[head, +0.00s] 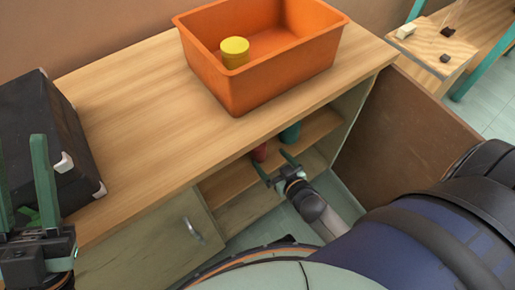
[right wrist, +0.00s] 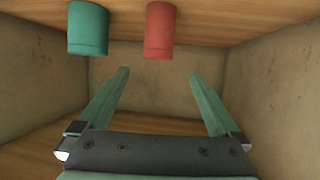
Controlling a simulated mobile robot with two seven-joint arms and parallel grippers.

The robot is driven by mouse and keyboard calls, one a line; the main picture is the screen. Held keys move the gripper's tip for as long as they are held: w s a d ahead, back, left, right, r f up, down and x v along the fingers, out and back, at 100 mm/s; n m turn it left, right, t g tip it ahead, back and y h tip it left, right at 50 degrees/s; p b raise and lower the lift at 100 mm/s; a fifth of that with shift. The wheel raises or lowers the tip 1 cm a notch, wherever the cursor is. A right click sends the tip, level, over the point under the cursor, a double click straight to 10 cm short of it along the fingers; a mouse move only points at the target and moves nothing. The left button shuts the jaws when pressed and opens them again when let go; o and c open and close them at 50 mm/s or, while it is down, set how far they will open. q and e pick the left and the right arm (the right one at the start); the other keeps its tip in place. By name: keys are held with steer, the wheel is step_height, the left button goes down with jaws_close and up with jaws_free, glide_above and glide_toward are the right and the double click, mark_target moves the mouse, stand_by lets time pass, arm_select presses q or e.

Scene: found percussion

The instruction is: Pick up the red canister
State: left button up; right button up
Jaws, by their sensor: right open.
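The red canister (head: 259,153) stands on a shelf inside the open cabinet, partly hidden by the counter edge. In the right wrist view the red canister (right wrist: 160,30) is above the gap between the fingertips, apart from them. My right gripper (head: 269,157) is at the cabinet opening, open and empty, and its spread fingers also show in the right wrist view (right wrist: 160,73). My left gripper (head: 19,145) is open and empty at the left edge, by the black case.
A teal canister (head: 290,133) stands beside the red one on the shelf (head: 232,181). On the counter (head: 140,97) are an orange bin (head: 262,82) holding a yellow canister (head: 234,52) and a black case (head: 40,125). An open cabinet door (head: 405,135) stands right of the opening.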

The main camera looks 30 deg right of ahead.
mark_target(260, 147)
steer(key=b+x, duration=0.1)
steer(key=x, duration=0.3)
steer(key=shift+w+f, duration=0.15)
steer(key=shift+w, duration=0.05)
steer(key=b+x, duration=0.2)
steer(key=x, duration=0.2)
steer(key=shift+w+d+f, duration=0.1)
steer(key=shift+d+f, duration=0.05)
steer(key=shift+f, duration=0.1)
steer(key=shift+w+f, duration=0.1)
steer(key=shift+w, duration=0.3)
arm_select(q)
steer(key=shift+n, duration=0.5)
steer(key=f, duration=0.4)
steer(key=shift+w+d+f, duration=0.15)
steer(key=shift+w, duration=0.05)
arm_select(e)
steer(key=c, duration=1.5)
